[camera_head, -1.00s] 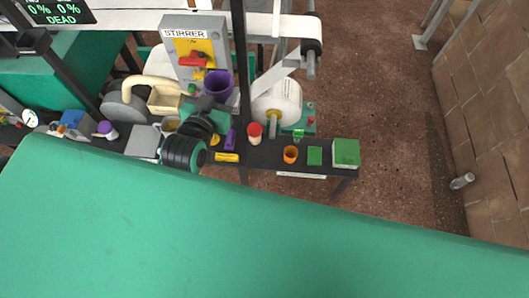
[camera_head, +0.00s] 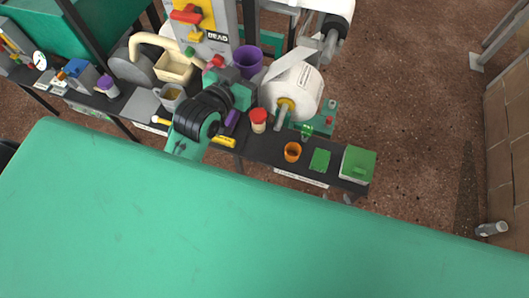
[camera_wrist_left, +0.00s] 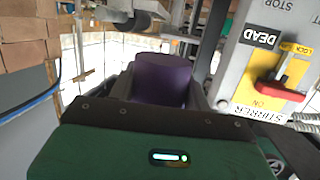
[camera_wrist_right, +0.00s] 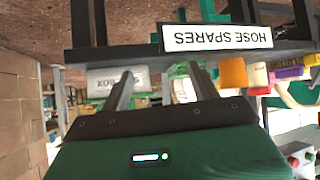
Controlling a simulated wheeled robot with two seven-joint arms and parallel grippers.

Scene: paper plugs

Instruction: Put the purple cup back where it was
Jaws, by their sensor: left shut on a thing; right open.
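The purple cup (camera_head: 247,60) is in the head view beside the lower right of the grey stirrer panel. It also shows in the left wrist view (camera_wrist_left: 163,80), between the two fingers. My left gripper (camera_head: 239,72) is shut on the cup, and its forearm hides part of the bench. The cup seems upright; I cannot tell whether its base touches anything. My right gripper (camera_wrist_right: 157,88) is open and empty in the right wrist view, before a dark shelf edge labelled HOSE SPARES. It is not in the head view.
A white roll (camera_head: 297,90) stands right of the cup. A red-handled switch (camera_wrist_left: 283,89) is near the left gripper.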

